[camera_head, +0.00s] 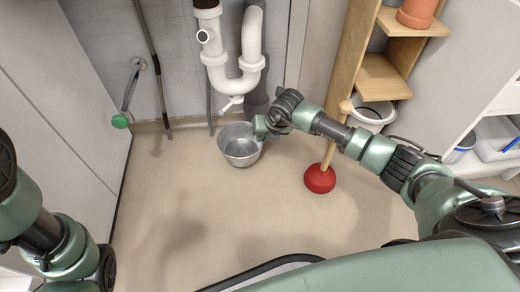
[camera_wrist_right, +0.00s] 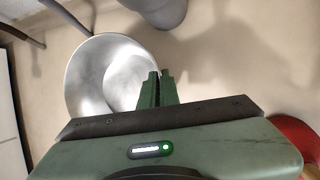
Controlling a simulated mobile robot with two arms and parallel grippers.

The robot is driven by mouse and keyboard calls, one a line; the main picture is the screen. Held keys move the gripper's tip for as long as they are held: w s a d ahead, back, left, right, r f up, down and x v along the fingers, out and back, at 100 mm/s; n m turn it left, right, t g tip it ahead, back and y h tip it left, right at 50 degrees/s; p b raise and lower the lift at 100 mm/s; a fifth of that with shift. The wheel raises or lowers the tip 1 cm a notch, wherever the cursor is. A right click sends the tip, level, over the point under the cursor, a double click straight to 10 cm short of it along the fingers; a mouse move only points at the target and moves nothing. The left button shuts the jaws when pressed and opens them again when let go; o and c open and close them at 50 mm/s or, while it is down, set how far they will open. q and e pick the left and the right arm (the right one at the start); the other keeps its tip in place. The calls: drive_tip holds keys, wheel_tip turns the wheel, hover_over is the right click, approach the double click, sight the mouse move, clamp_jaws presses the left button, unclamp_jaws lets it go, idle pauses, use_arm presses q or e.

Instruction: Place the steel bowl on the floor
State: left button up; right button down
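The steel bowl (camera_head: 238,150) is upright below the white drain pipe, with its open side up. It also shows in the right wrist view (camera_wrist_right: 92,82). My right gripper (camera_head: 260,128) is at the bowl's right rim. In the right wrist view its two fingers (camera_wrist_right: 157,88) are close together with the rim between them. The bowl's underside is hidden, so I cannot tell for sure whether it touches the floor (camera_head: 270,215). Part of my left arm shows at the lower left, but its gripper is out of view.
A red plunger (camera_head: 320,179) stands on the floor right of the bowl. The white drain pipe (camera_head: 235,85) hangs above and behind it. A wooden shelf (camera_head: 383,78) and a white bucket (camera_head: 373,112) are at the right. The floor in front of the bowl is clear.

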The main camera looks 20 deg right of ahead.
sight(241, 146)
wheel_tip(241, 146, down, 4)
drive_tip(key=b, duration=0.3)
drive_tip(key=shift+r, duration=0.15)
drive_tip(key=c, duration=1.7)
unclamp_jaws()
